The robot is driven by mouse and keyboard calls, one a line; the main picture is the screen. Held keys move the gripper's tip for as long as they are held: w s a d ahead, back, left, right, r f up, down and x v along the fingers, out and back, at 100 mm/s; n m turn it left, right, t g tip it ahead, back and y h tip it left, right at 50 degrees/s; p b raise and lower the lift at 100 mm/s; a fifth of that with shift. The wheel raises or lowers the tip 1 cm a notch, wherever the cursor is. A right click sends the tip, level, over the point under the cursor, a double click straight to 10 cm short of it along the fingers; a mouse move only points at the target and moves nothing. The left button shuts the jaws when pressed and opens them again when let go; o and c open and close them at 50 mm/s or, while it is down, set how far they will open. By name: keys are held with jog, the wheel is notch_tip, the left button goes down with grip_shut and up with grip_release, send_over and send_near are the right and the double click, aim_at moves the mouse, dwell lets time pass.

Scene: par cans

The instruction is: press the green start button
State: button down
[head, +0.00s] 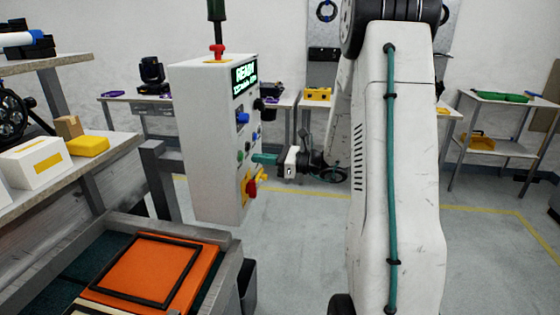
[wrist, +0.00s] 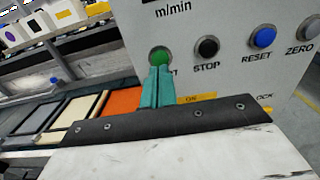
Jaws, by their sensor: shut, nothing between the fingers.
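The green start button (wrist: 159,57) is on the front panel of a pale grey control box (head: 208,140). My gripper (head: 258,158) has teal fingers, shut and empty, pointing at the panel from the right in the head view. In the wrist view the fingertips (wrist: 157,72) overlap the lower edge of the green button. I cannot tell whether they touch it.
A black STOP button (wrist: 207,47), a blue RESET button (wrist: 262,37) and a ZERO button (wrist: 308,29) sit to the right. A red-and-yellow switch (head: 251,187) is lower on the box. An orange panel (head: 187,282) lies below; shelves with boxes (head: 33,162) stand left.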

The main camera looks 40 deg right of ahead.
jog(key=shift+x, duration=1.35)
jog(key=shift+w, duration=0.1)
jog(key=shift+w+a, duration=0.35)
jog(key=shift+w+r, duration=0.15)
jog(key=shift+r, duration=0.05)
send_near(242, 157)
jog(key=v, duration=0.6)
jog(key=shift+d, duration=0.4)
jog(key=shift+f, duration=0.1)
